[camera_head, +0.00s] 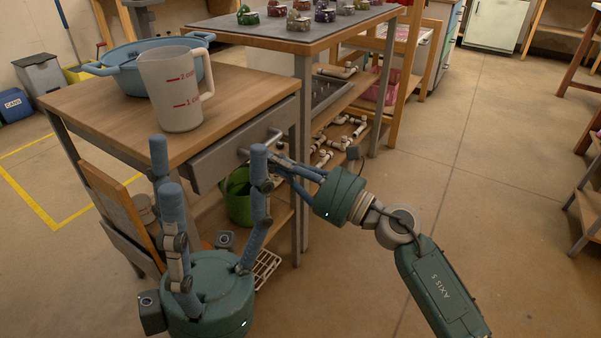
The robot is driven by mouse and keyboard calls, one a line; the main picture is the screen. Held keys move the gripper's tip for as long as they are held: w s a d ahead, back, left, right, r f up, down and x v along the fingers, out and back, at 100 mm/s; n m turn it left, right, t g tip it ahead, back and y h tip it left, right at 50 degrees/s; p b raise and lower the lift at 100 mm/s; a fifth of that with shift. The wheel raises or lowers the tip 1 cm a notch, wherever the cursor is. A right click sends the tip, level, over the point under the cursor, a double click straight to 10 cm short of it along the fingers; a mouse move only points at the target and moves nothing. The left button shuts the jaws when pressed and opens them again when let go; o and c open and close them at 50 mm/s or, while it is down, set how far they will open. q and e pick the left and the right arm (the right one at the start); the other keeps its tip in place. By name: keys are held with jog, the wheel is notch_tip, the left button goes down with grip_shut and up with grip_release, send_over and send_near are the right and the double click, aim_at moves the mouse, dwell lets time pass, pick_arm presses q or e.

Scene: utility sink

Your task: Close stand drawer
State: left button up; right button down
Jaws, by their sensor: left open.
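The stand (105,123) is a wooden-topped table with grey metal legs at the left. Its grey drawer (218,158) lies under the front edge of the top and seems to stick out slightly. The bar handle (273,135) is on the drawer front. My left gripper (212,178) is open, fingers pointing up, in front of the drawer; I see nothing between its fingers. One left finger overlaps the handle area, so contact is unclear. My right gripper (285,170) comes from the right with its fingers near the handle. Its fingertips are partly hidden behind the left finger.
A measuring jug (172,95) and a blue basin (128,72) stand on the stand's top. A green bucket (238,198) sits on the lower shelf. A workbench (300,38) with small items adjoins behind. The floor (480,200) at the right is largely clear.

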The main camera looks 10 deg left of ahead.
aim_at(245, 148)
jog(key=x, duration=0.3)
jog(key=shift+w+a+f+b, duration=0.1)
jog(key=shift+a+f+b, duration=0.2)
jog(key=shift+f+b, duration=0.05)
jog(key=shift+r, duration=0.2)
jog(key=shift+w, duration=0.1)
